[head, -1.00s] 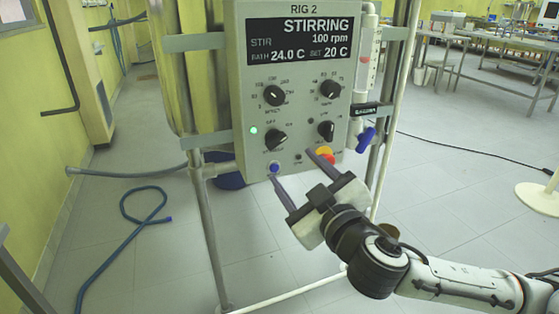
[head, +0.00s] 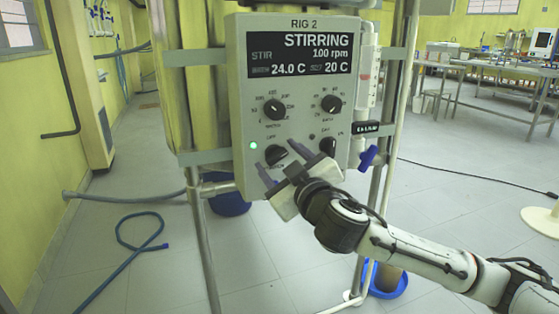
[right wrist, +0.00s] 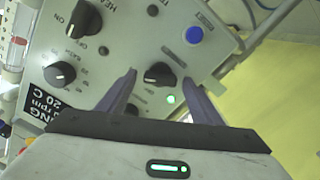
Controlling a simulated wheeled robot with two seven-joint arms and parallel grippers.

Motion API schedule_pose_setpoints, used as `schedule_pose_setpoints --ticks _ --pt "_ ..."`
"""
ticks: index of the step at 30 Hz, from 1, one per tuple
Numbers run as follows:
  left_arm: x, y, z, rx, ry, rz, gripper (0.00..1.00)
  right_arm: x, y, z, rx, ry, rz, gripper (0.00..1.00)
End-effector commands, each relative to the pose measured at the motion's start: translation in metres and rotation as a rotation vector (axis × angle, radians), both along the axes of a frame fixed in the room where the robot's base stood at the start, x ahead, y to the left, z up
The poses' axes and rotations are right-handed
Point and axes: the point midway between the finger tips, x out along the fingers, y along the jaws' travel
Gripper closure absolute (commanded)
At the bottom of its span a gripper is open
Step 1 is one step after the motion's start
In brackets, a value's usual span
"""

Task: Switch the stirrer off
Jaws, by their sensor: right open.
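A grey control box (head: 241,110) labelled RIG 2 has a dark display (head: 303,48) reading STIRRING, 100 rpm. Its lower-left black knob (head: 276,155) has a lit green lamp (head: 253,146) beside it. My right gripper (head: 278,157) is open in front of this knob, one finger on each side. In the right wrist view the knob (right wrist: 160,73) shows between the two fingertips, and the green lamp (right wrist: 171,99) is lit. I cannot tell whether the fingers touch the knob. My left gripper is not in view.
Other knobs sit close by: upper left (head: 274,109), upper right (head: 331,104) and lower right (head: 327,146). A blue button (right wrist: 194,35) shows near the box edge in the right wrist view. A blue valve handle (head: 368,157) stands right of the box.

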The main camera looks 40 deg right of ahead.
Motion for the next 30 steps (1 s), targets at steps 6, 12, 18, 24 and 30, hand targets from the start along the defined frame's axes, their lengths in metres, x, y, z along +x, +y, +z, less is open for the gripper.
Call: schedule_pose_setpoints --ticks 6,12,18,24,30 --pt "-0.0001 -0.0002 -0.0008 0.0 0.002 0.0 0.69 0.0014 -0.0001 0.0002 0.0 -0.001 0.001 0.41" --pt "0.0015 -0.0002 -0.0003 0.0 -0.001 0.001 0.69 0.0012 -0.0001 0.0001 0.0 -0.001 0.001 0.64" --pt "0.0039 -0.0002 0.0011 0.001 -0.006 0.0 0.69 0.0011 -0.0001 0.0001 -0.001 -0.001 0.001 0.82" --pt "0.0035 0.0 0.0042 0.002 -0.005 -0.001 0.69 0.001 0.0 0.0008 -0.032 0.008 0.0 0.82" --pt "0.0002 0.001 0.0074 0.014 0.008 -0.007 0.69 0.001 0.0004 0.0021 -0.128 0.032 0.0 0.82"
